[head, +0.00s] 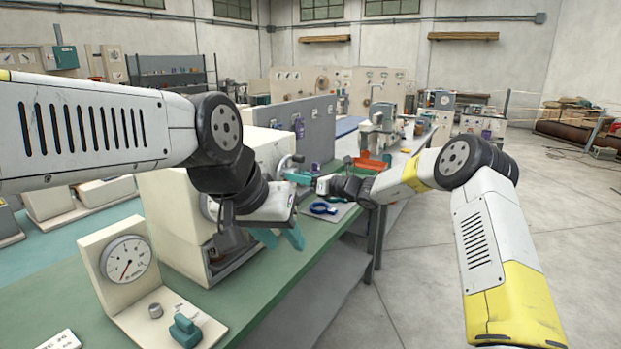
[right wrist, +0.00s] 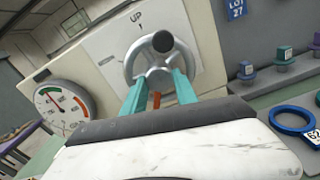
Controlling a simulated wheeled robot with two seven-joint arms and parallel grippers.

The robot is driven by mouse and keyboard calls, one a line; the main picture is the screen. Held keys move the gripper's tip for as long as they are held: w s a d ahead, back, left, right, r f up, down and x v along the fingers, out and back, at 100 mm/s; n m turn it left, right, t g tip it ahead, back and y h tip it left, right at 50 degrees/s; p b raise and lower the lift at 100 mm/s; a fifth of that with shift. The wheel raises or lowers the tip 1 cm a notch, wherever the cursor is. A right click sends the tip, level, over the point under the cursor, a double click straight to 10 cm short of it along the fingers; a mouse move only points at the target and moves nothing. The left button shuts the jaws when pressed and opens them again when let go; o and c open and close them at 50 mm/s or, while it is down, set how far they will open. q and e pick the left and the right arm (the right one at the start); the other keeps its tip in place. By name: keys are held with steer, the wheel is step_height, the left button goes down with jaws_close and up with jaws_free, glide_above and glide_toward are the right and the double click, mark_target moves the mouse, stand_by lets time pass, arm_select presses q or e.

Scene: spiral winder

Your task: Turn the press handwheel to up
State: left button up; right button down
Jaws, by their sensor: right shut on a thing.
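The grey press handwheel (right wrist: 135,66) is on a pale panel in the right wrist view, with a dark round knob (right wrist: 163,41) near its top. The word UP and a tick (right wrist: 138,22) are printed above it. A red-orange mark (right wrist: 155,98) shows below the hub, between my fingers. My right gripper (right wrist: 158,76) is shut on the handwheel, its teal fingers on either side of the hub. In the head view, the right gripper (head: 297,177) reaches the wheel at the machine's side. My left gripper (head: 280,240) hangs over the green bench, its teal fingers apart and empty.
A dial gauge (right wrist: 65,108) sits left of the wheel. Several coloured knobs (right wrist: 284,52) and a blue ring (right wrist: 291,121) are to its right. A large gauge stand (head: 125,258) and teal lever (head: 185,330) stand on the near bench. Open floor lies to the right.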

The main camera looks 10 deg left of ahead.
steer(key=shift+n, duration=0.3)
steer(key=m, duration=3)
steer(key=shift+r+m, duration=0.25)
steer(key=shift+m, duration=0.15)
stand_by(0.6)
stand_by(0.4)
